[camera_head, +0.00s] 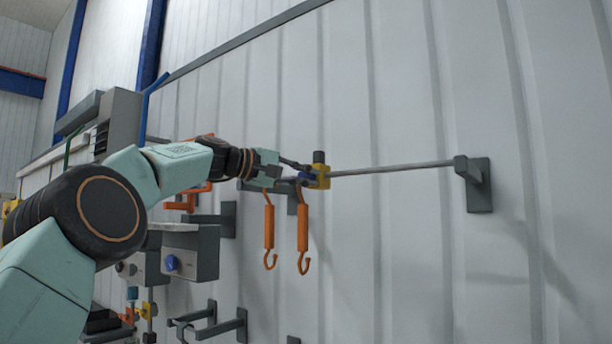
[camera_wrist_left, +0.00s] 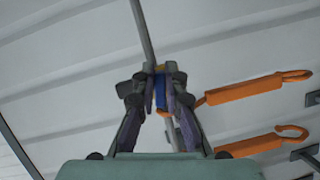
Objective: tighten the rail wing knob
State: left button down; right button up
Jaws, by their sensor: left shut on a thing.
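The blue rail wing knob (camera_head: 307,178) sits on the left side of a yellow block (camera_head: 322,172) at the left end of the thin grey rail (camera_head: 395,168). The knob also shows in the left wrist view (camera_wrist_left: 160,92), between the fingers. My left gripper (camera_head: 301,174) comes in from the left and is shut on the knob; its fingers partly hide it. In the left wrist view the rail (camera_wrist_left: 144,38) runs away beyond the fingertips. My right gripper is in neither view.
Two orange hooks (camera_head: 269,226) (camera_head: 303,234) hang just below my left gripper. A wall bracket (camera_head: 475,184) bears the rail's right end. Grey boxes (camera_head: 190,250) and lower brackets (camera_head: 230,326) stand at the lower left. The ribbed wall below the rail at the right is clear.

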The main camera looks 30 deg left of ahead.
pick_arm(q)
jog(key=shift+m, duration=0.5)
jog(key=c, duration=1.4)
grip_release()
jog(key=shift+w, duration=0.1)
jog(key=shift+a, duration=0.1)
jog(key=shift+v, duration=0.8)
jog(key=v, duration=1)
jog(key=shift+r, duration=0.2)
